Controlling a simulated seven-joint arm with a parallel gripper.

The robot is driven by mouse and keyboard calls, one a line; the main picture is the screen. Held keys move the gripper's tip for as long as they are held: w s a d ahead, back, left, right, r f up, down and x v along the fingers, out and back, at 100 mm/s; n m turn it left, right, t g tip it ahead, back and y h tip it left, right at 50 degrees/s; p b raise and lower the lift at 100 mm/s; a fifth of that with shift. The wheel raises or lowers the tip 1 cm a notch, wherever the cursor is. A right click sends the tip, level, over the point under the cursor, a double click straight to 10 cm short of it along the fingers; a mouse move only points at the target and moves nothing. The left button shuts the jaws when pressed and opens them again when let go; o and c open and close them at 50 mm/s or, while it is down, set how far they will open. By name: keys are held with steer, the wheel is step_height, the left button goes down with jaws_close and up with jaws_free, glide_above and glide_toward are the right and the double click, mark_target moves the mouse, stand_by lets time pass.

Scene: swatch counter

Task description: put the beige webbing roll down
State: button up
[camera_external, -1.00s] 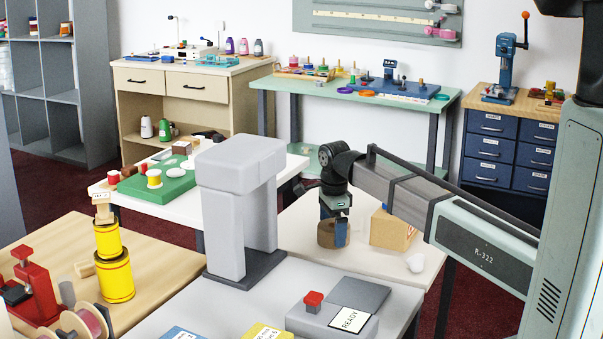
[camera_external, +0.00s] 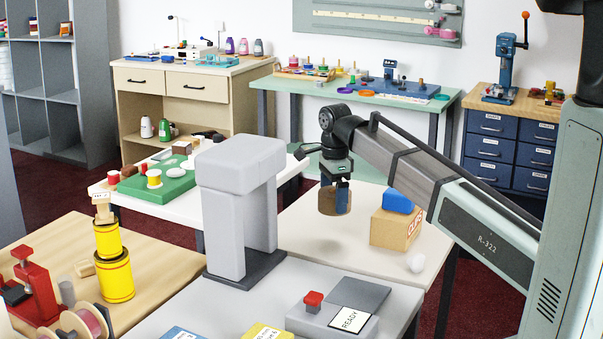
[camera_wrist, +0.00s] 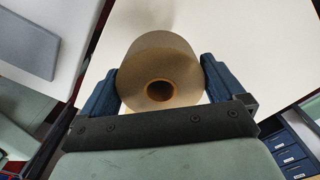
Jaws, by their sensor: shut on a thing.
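The beige webbing roll (camera_external: 328,201) is a brown-beige cylinder held above the white table (camera_external: 318,243) in the external view. My gripper (camera_external: 336,196) is shut on it, with a blue finger partly covering the roll. In the wrist view the roll (camera_wrist: 160,72) sits between the two blue fingers of my gripper (camera_wrist: 160,85), and its round core hole faces the camera. Pale tabletop shows beyond the roll in the wrist view.
A cardboard box (camera_external: 394,229) with a blue item (camera_external: 398,201) on top stands right of the roll. A grey arch-shaped machine (camera_external: 222,210) stands to the left. The table below the roll looks clear.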

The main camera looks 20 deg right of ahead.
step_height(320, 180, up, 6)
steer(key=w+d+n, duration=0.2)
steer(key=d, duration=3.1)
steer(key=shift+w+a+f, duration=0.1)
steer(key=shift+a+f, duration=0.05)
steer(key=shift+f, duration=2.35)
steer(key=shift+w+a+f, duration=0.1)
steer(key=shift+a+f, duration=0.05)
steer(key=shift+f, duration=2.4)
steer(key=shift+a+f, duration=0.15)
steer(key=shift+f, duration=2.35)
steer(key=shift+f, duration=0.15)
steer(key=o, duration=0.8)
